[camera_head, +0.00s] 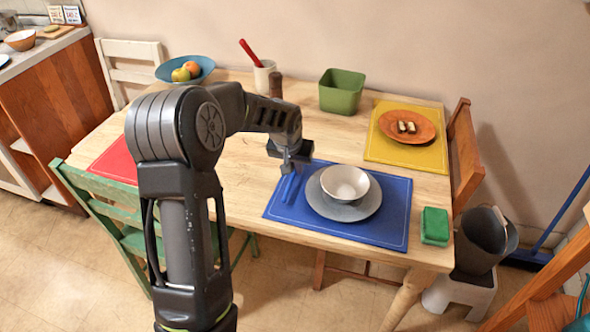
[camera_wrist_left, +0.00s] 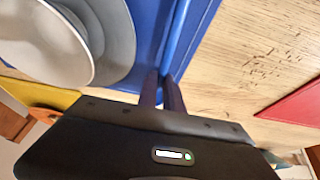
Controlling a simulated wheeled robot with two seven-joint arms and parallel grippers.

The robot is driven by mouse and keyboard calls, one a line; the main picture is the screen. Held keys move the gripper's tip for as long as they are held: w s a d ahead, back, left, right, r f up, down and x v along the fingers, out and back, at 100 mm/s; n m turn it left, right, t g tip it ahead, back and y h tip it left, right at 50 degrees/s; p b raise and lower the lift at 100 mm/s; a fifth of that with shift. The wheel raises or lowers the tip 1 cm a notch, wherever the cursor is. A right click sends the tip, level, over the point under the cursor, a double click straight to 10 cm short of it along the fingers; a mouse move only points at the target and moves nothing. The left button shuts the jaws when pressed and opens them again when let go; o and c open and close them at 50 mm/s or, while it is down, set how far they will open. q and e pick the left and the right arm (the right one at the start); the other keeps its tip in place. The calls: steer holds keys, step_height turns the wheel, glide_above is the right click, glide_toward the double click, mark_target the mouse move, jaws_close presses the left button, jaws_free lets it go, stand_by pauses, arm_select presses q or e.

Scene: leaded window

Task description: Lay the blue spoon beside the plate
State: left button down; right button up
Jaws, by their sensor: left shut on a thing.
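My left gripper (camera_head: 288,172) points down at the left part of the blue placemat (camera_head: 385,233). It is shut on the blue spoon (camera_head: 290,188), just left of the plate. In the left wrist view the spoon's handle (camera_wrist_left: 178,40) runs away from between the fingertips (camera_wrist_left: 162,92), along the mat's edge. Blue on blue, I cannot tell whether the spoon touches the mat. The grey plate (camera_head: 344,210) lies on the mat with a white bowl (camera_head: 345,181) on it. Plate and bowl also show in the left wrist view, apart from the spoon. My right gripper is not in view.
A green sponge-like block (camera_head: 435,225) sits at the mat's right. Behind are a yellow mat (camera_head: 385,152) with an orange plate (camera_head: 407,120), a green bin (camera_head: 341,92), a white cup (camera_head: 263,75) and a fruit bowl (camera_head: 200,65). Bare wood lies left of the blue mat.

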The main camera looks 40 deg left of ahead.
mark_target(290, 181)
arm_select(q)
steer(key=shift+f, duration=0.7)
steer(key=shift+f, duration=0.1)
steer(key=shift+f, duration=0.15)
steer(key=c, duration=1.5)
jaws_free()
steer(key=shift+r, duration=0.2)
steer(key=shift+r, duration=0.2)
steer(key=v, duration=1.1)
steer(key=shift+r, duration=0.35)
steer(key=shift+s+d, duration=0.1)
